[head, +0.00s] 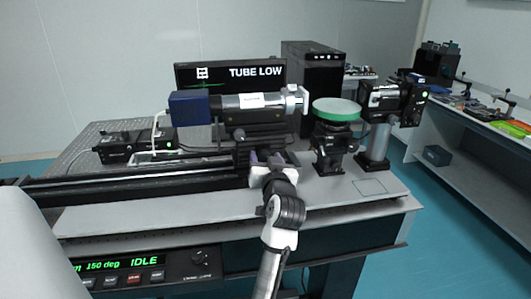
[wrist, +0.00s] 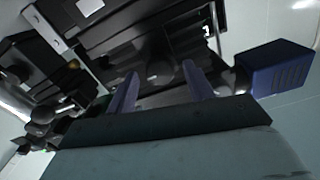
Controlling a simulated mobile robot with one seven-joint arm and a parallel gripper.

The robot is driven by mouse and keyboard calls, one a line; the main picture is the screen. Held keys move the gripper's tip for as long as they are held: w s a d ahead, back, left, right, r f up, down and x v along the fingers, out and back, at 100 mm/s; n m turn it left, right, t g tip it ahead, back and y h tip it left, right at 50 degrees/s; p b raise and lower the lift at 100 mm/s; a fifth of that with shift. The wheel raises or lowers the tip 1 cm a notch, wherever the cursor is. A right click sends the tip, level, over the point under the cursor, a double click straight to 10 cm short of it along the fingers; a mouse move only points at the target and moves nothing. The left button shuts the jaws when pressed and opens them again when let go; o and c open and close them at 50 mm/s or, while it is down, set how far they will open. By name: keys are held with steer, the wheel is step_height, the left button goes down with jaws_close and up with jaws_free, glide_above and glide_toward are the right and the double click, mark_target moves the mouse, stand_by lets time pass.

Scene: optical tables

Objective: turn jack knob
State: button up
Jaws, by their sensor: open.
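My gripper (head: 268,158) is in front of the black stage under the tube (head: 252,107), at the middle of the table. In the wrist view its two purple fingers stand apart, and the gripper (wrist: 160,84) is open. A dark round knob (wrist: 160,73) shows between the fingers, with visible room on both sides. I cannot tell whether the fingers reach around it or stop short of it. In the head view my gripper hides the knob. The tube has a blue block (head: 189,108) on its left end, which also shows in the wrist view (wrist: 272,68).
A display (head: 230,74) behind reads "TUBE LOW". A green-rimmed round plate on a mount (head: 336,110) and another instrument (head: 380,110) stand to the right. A long black rail (head: 140,180) runs left. The front panel (head: 140,268) shows "150 deg" and "IDLE".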

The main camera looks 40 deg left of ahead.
steer(key=shift+w+a, duration=0.4)
steer(key=shift+a, duration=0.1)
steer(key=c, duration=1)
steer(key=shift+o, duration=0.2)
steer(key=shift+m, duration=0.4)
